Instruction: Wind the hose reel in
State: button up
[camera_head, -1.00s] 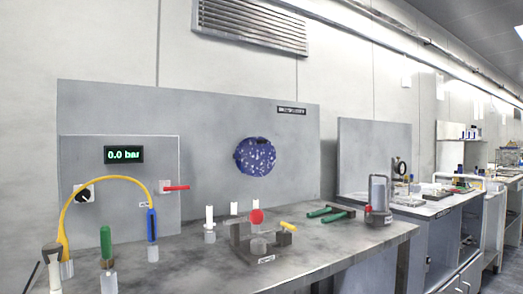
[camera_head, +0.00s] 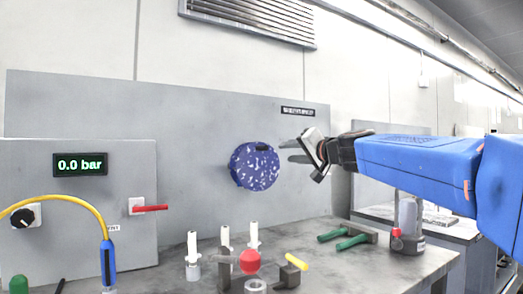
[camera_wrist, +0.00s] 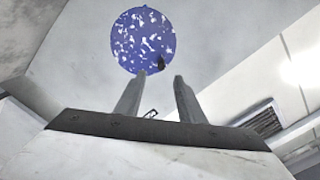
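The hose reel appears as a round blue disc with white speckles (camera_head: 255,167), mounted on the grey back panel. A small dark part sits at its upper edge. The reel also shows at the top of the wrist view (camera_wrist: 143,40), with a small dark knob near its lower right edge. My gripper (camera_head: 285,152) is just right of the reel in the head view, pointing left toward it. In the wrist view its two fingers (camera_wrist: 163,85) are apart with nothing between them, and the reel lies beyond their tips. No loose hose can be made out on the reel.
Below the reel, the bench (camera_head: 330,270) holds white-topped pegs (camera_head: 254,236), a red-knobbed fixture (camera_head: 249,262), green-handled tools (camera_head: 345,237) and a grey canister (camera_head: 408,220). A pressure panel (camera_head: 140,165) with a red lever and yellow hose (camera_head: 75,206) stands at left.

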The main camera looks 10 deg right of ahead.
aim_at(264, 148)
jog(key=shift+t, duration=0.3)
jog(key=x, duration=1.2)
jog(key=d+r+x, duration=0.1)
jog(key=x, duration=0.5)
jog(key=shift+w, duration=0.35)
grip_shut()
